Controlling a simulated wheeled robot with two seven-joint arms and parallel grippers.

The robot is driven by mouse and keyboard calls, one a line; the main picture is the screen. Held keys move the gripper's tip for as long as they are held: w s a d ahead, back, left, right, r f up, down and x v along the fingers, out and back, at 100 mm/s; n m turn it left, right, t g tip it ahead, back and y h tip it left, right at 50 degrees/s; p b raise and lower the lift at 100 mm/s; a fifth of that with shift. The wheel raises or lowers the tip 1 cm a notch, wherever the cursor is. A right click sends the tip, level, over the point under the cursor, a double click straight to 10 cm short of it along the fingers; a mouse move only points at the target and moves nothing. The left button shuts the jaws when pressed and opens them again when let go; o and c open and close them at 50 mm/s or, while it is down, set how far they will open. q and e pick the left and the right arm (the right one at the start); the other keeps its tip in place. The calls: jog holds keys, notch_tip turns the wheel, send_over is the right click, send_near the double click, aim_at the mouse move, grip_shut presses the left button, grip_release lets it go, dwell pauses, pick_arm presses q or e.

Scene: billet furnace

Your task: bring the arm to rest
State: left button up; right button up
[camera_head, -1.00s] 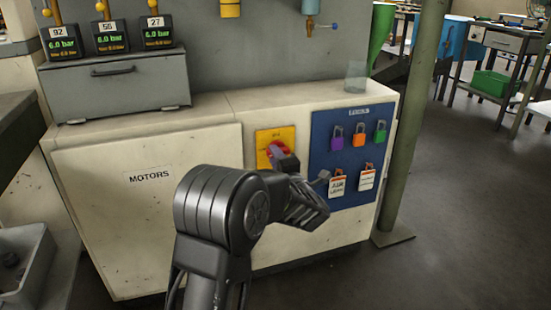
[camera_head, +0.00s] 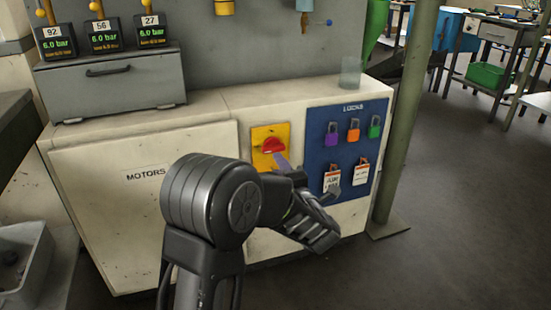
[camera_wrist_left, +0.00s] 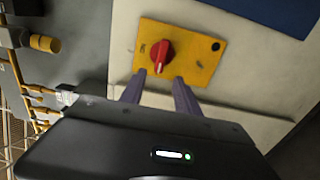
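My left gripper (camera_head: 284,163) is in front of the motors cabinet, close to the red rotary knob (camera_head: 273,146) on its yellow plate (camera_head: 259,134). The red knob (camera_wrist_left: 160,55) shows just beyond the fingertips on the yellow plate (camera_wrist_left: 199,68). The knob's grip lies nearly level in the head view. My left arm hides part of the cabinet front. My right gripper is not in view.
A blue lock board (camera_head: 317,125) right of the knob carries purple, orange and green padlocks and two tags. A clear cup (camera_head: 350,73) stands on the cabinet top (camera_head: 215,101). A green post (camera_head: 410,110) rises at the cabinet's right end. Open floor (camera_head: 460,210) lies beyond it.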

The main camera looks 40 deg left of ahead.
pick_arm(q)
jog(key=shift+s+d, duration=0.1)
jog(key=shift+d, duration=0.05)
jog(key=shift+f, duration=0.1)
dwell(0.4)
